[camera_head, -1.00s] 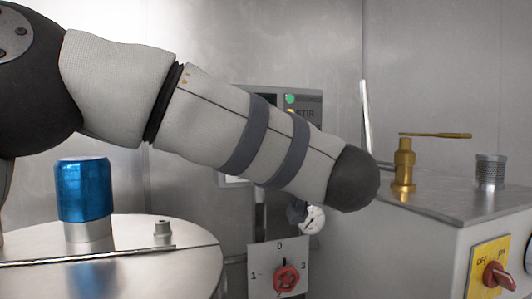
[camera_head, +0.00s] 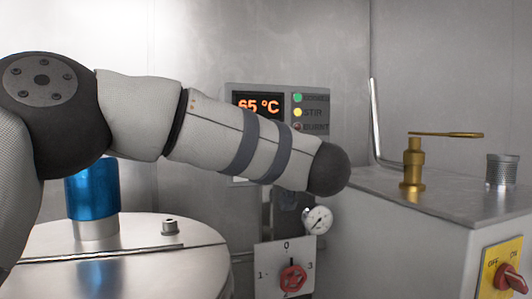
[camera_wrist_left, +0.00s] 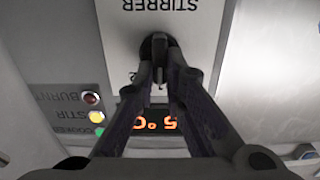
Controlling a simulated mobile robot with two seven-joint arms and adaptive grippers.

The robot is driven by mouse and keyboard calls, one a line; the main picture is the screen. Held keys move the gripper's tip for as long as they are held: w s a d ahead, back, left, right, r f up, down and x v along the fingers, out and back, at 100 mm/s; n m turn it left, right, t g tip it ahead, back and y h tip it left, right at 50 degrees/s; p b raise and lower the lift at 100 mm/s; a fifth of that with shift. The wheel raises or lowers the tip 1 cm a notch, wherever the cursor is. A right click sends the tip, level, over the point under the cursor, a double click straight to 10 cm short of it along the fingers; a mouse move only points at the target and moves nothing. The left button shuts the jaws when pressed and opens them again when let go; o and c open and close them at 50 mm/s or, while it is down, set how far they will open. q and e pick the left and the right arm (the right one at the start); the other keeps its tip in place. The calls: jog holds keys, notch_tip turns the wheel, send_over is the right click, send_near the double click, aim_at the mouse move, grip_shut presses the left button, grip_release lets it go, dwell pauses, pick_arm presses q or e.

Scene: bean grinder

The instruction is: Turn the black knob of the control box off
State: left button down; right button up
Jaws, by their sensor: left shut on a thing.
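The control box (camera_head: 240,92) is on the back wall in the head view, partly hidden by my left arm. Its display (camera_head: 258,102) reads 65 °C in orange. The green and yellow STIR lights (camera_head: 298,112) look lit; the red BURNT light looks dim. In the left wrist view, which is upside down, the black knob (camera_wrist_left: 159,44) sits on the grey panel marked STIRRER (camera_wrist_left: 205,45). My left gripper (camera_wrist_left: 161,72) is shut on the knob, its fingers on either side. In the head view the gripper is hidden behind my arm. My right gripper is not in view.
A round metal lid (camera_head: 150,262) with a blue cylinder (camera_head: 92,195) is at left. A red rotary switch (camera_head: 292,279) and a gauge (camera_head: 318,220) are below my arm. A metal cabinet (camera_head: 450,200) with a brass fitting (camera_head: 413,165) and yellow switch plate (camera_head: 490,283) stands at right.

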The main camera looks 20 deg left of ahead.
pick_arm(q)
jog(key=shift+s+a+f+n, duration=0.1)
jog(key=shift+a+n, duration=0.05)
jog(key=shift+n, duration=2.05)
jog(key=shift+s+a+f+n, duration=0.1)
jog(key=shift+a+n, duration=0.05)
jog(key=shift+n, duration=2.05)
jog(key=c, duration=1.7)
grip_release()
jog(key=shift+o, duration=0.2)
